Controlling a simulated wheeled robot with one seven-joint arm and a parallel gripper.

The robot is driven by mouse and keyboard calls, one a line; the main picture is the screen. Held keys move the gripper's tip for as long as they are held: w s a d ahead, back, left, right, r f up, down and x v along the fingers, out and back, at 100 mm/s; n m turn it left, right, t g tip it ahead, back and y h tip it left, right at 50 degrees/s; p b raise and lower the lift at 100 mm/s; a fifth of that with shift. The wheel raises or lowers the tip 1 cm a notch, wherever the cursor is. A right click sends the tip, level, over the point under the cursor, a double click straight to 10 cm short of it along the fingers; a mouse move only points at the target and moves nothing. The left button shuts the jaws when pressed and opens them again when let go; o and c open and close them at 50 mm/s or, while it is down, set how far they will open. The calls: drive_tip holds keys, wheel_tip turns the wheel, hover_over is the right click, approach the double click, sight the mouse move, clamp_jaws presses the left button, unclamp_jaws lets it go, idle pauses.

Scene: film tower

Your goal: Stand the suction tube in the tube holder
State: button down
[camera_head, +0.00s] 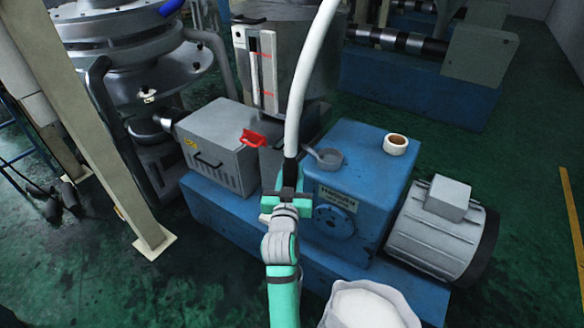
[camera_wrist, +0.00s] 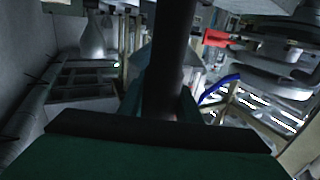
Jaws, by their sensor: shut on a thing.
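The suction tube is a long white hose (camera_head: 307,75) with a black lower end (camera_head: 290,172). It rises from my gripper (camera_head: 287,194) and runs out of the top of the head view. My gripper is shut on the black end, which stands nearly upright. In the wrist view the dark tube (camera_wrist: 172,55) passes up between the fingers (camera_wrist: 170,108). A small grey cup with a side arm (camera_head: 328,158) sits at the left edge of the blue box top, just right of the tube; I cannot tell whether it is the tube holder. The tube's lower tip is hidden.
A white sack (camera_head: 365,306) is at the front. A beige post (camera_head: 90,130) stands left.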

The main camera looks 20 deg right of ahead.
wheel_tip(320, 180, down, 28)
drive_tip(key=shift+r, duration=0.2)
idle(3.1)
idle(0.4)
drive_tip(key=c, duration=1.2)
unclamp_jaws()
drive_tip(key=shift+f, duration=0.2)
drive_tip(key=v, duration=1)
drive_tip(key=shift+s+a, duration=0.2)
drive_tip(key=shift+s, duration=0.15)
